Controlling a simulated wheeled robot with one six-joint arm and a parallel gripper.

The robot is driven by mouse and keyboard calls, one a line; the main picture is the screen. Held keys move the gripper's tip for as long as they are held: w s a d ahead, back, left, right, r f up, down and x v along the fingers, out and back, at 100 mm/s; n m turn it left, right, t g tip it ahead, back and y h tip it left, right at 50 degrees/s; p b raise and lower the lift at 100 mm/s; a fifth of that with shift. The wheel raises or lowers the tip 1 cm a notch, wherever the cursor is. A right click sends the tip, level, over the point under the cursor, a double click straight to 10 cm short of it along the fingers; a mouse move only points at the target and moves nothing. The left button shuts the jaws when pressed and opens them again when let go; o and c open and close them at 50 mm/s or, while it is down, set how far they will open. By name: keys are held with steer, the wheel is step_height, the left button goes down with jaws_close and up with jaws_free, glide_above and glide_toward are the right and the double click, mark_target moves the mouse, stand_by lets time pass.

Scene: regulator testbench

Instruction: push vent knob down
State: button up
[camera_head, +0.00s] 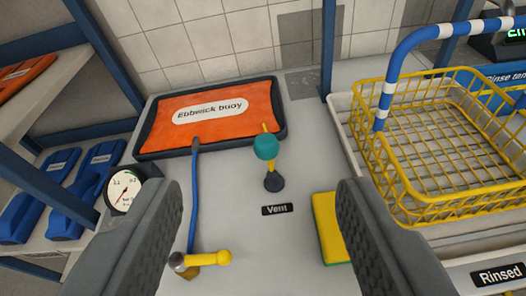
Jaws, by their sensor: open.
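The vent knob (265,147) is a teal ball on a yellow stem that rises from a dark round base on the grey bench. A black "Vent" label (277,209) lies on the bench just in front of the base. My gripper (265,195) is open, with one dark grey finger at the lower left and the other at the lower right. The knob shows beyond the fingertips, in the gap between them. Nothing is held, and the fingers appear apart from the knob.
An orange "Ebbwick buoy" (212,108) lies behind left, with a blue hose (193,195) running forward. A yellow-handled valve (210,258) and a gauge (124,191) are at left. A yellow sponge-like block (329,228) sits by the right finger. A yellow wire basket (440,150) stands right.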

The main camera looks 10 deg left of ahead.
mark_target(268, 139)
steer(key=w+d+r+m+g+y, duration=0.15)
steer(key=w+m+g, duration=0.55)
steer(key=w+g, duration=0.75)
steer(key=shift+t, duration=0.85)
steer(key=w+f, duration=0.1)
steer(key=f, duration=0.4)
steer(key=w+a+f, duration=0.1)
steer(key=w+f, duration=0.1)
steer(key=f, duration=0.4)
steer(key=w+f, duration=0.2)
steer(key=f, duration=0.4)
steer(key=shift+a, duration=0.4)
